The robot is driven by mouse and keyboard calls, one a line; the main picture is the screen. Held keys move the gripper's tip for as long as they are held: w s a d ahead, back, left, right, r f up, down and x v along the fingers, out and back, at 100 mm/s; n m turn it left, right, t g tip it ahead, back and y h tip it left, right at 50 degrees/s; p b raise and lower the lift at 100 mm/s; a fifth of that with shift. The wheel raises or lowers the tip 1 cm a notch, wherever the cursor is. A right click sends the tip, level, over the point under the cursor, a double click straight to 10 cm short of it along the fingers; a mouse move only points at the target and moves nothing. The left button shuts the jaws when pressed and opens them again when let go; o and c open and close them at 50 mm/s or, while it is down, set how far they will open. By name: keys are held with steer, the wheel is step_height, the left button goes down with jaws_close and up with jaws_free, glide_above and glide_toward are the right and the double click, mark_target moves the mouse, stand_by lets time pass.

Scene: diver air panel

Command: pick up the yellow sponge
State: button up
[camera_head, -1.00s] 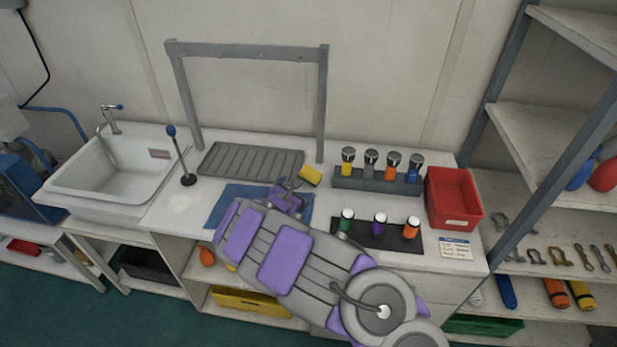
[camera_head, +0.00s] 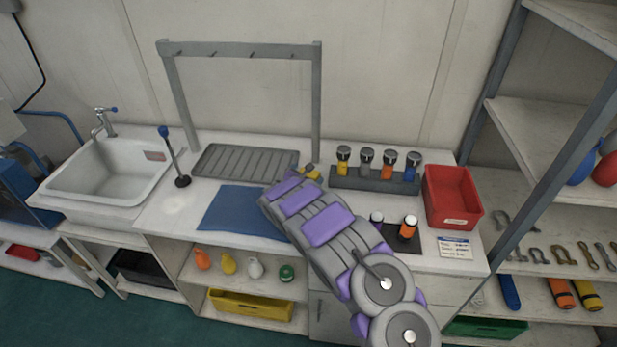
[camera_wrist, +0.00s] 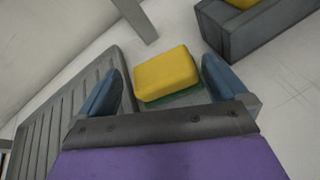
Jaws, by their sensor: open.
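The yellow sponge (camera_wrist: 166,72) has a green underside and lies on the white counter. In the wrist view it sits between and slightly beyond the blue fingertips of my gripper (camera_wrist: 160,88), with a gap on each side. My gripper is open and empty. In the head view my arm covers most of the sponge (camera_head: 313,172), so only a small yellow part shows past the end of the arm. My gripper's fingers are mostly hidden there.
A grey ribbed drain tray (camera_head: 245,162) lies left of the sponge under a grey frame (camera_head: 317,105). A grey rack (camera_head: 372,180) with several capped bottles stands close on the right. A red bin (camera_head: 452,197) is farther right. The blue mat (camera_head: 240,213) is bare.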

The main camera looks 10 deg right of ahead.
mark_target(307, 175)
steer(key=shift+w+a+f+b, duration=0.1)
steer(key=shift+w+f+b, duration=0.1)
steer(key=shift+w+f, duration=0.3)
steer(key=shift+w+a+f+b, duration=0.1)
steer(key=shift+w+f+b, duration=0.1)
steer(key=shift+w, duration=0.5)
steer(key=shift+d+f, duration=0.15)
steer(key=shift+d, duration=0.35)
steer(key=shift+w+d+f, duration=0.1)
steer(key=shift+w+d, duration=0.05)
steer(key=shift+d, duration=0.05)
steer(key=c, duration=0.3)
steer(key=shift+a, duration=0.2)
steer(key=c, duration=0.5)
steer(key=shift+w+a, duration=0.1)
steer(key=shift+a, duration=0.05)
